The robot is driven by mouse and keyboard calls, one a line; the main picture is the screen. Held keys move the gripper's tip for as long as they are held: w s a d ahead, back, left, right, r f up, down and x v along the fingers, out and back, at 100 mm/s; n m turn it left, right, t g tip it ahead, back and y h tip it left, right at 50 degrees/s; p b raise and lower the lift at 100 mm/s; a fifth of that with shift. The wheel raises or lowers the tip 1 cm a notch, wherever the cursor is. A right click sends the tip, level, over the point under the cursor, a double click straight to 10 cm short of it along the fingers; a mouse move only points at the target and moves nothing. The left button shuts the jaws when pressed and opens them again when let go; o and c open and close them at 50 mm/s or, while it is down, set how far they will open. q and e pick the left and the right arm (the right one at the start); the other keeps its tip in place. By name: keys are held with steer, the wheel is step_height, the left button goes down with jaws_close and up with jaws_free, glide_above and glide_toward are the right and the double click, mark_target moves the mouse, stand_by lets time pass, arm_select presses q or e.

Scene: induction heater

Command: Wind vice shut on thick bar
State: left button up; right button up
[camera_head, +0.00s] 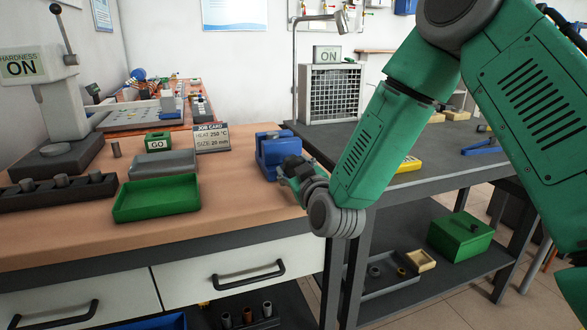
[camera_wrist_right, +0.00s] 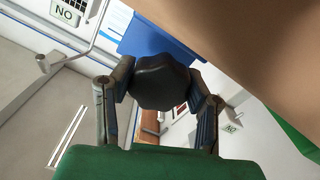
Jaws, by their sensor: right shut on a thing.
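The blue vice (camera_head: 268,150) stands at the right end of the wooden bench. Part of its blue body also shows in the right wrist view (camera_wrist_right: 145,38). My right gripper (camera_head: 293,170) is at the vice's near right side, shut on the dark knob of the vice handle. In the right wrist view the dark, faceted knob (camera_wrist_right: 160,82) sits between the two fingers. I cannot make out a thick bar in the vice jaws; the gripper and vice body hide much of that area. My left gripper is not in view.
A green tray (camera_head: 157,198), a grey tray (camera_head: 162,163) and a job card (camera_head: 211,138) lie left of the vice. A dark rack (camera_head: 60,192) holds several short cylinders. A caged heater (camera_head: 331,92) stands behind on the dark table (camera_head: 400,140). Bench surface before the vice is clear.

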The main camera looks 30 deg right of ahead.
steer(key=m, duration=0.4)
steer(key=shift+m+p, duration=0.3)
steer(key=shift+m, duration=0.1)
steer(key=o, duration=1.2)
steer(key=shift+s, duration=0.15)
steer(key=v, duration=1.1)
steer(key=shift+s+a+f, duration=0.1)
steer(key=shift+s+a, duration=0.05)
steer(key=shift+s, duration=0.2)
